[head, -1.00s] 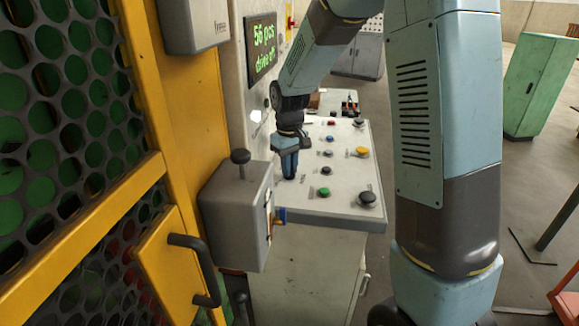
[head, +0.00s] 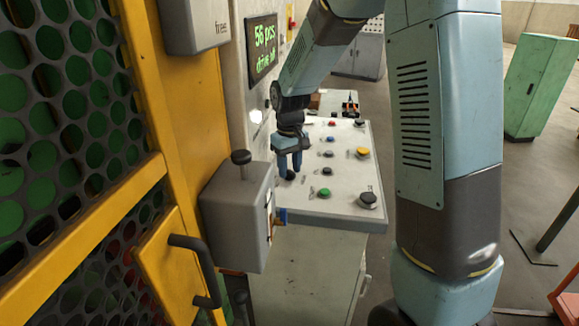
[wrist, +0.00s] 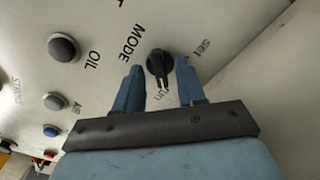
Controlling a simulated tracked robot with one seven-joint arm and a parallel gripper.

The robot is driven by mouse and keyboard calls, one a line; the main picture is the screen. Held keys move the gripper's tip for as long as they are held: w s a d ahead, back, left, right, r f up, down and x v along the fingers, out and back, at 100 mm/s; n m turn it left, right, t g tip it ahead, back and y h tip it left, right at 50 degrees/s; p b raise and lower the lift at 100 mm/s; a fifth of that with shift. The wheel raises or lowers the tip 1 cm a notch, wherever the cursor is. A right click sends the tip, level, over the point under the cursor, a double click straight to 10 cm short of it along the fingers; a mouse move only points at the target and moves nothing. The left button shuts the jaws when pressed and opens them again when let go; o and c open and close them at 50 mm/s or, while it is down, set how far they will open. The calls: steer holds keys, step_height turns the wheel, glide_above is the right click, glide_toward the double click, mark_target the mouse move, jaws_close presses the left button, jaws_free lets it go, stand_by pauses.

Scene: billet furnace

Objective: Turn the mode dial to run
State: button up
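The mode dial (wrist: 158,62) is a black knob on the pale sloping panel, beside the word MODE in the wrist view. Its narrow grip points down the picture, toward a partly hidden label ending in "un"; a "set" label lies to its upper right. My gripper (wrist: 155,80) is open, with one blue finger on each side of the dial and gaps between. In the head view my gripper (head: 290,166) points down at the panel, with the dark dial (head: 290,175) showing between its fingertips.
Several buttons sit on the panel (head: 300,203) right of the dial, including green (head: 324,193) and yellow (head: 363,153). A grey lever box (head: 237,220) and yellow mesh guard (head: 150,190) stand left. A screen (head: 264,48) reads "56 pcs drive off".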

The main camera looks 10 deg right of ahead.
mark_target(290, 170)
steer(key=shift+r, duration=0.1)
step_height(290, 170, up, 14)
steer(key=shift+f, duration=0.25)
stand_by(0.5)
steer(key=s+d+r+m+t, duration=0.1)
steer(key=s+d, duration=0.3)
steer(key=s, duration=0.4)
steer(key=s+d+r+m+t, duration=0.2)
steer(key=s+d, duration=0.2)
steer(key=s, duration=0.5)
steer(key=s+d+r+m+t, duration=0.2)
steer(key=s+d, duration=0.2)
steer(key=s, duration=0.5)
steer(key=shift+s+d+r+t, duration=0.2)
steer(key=shift+d+r+t, duration=0.1)
steer(key=shift+r, duration=0.05)
